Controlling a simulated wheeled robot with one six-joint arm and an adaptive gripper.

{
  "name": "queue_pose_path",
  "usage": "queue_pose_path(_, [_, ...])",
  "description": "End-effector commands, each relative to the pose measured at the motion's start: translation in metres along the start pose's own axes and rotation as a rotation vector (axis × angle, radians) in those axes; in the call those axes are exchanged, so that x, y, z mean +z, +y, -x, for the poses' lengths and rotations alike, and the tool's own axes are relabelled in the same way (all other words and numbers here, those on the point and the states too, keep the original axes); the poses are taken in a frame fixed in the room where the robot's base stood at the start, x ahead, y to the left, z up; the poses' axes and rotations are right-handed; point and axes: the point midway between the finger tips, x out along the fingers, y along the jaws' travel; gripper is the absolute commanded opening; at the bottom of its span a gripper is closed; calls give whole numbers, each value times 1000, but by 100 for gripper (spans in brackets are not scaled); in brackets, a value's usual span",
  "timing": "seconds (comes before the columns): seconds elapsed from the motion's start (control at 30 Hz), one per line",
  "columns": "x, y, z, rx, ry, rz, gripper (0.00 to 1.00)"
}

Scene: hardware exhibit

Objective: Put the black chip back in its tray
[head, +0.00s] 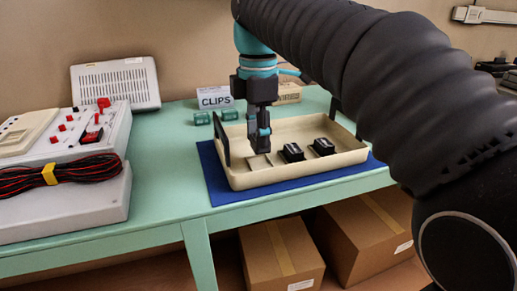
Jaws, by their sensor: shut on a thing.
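The cream tray (300,176) lies on a blue mat (219,188) on the green table. Two black chips (292,152) (323,147) sit in it, at the middle and right. A pale empty-looking spot (258,162) shows on the tray floor to their left. My gripper (262,147) points down over the left part of the tray, just above that spot. It is shut on a dark thing, likely the black chip, which is mostly hidden by the dark fingers. I cannot tell whether it touches the tray floor.
Dark upright pieces (222,140) rise at the tray's left and back right. A grey device with a red-black cable bundle (80,171) fills the left. Cardboard boxes (272,258) are below the table.

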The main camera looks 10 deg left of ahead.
Motion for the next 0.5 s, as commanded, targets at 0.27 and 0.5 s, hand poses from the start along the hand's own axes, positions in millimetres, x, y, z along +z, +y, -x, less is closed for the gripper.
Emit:
queue_pose_path(0.27, [0,-1,-34,-1,0,0,11])
queue_pose_path(0.5, [0,-1,-35,0,0,0,11])
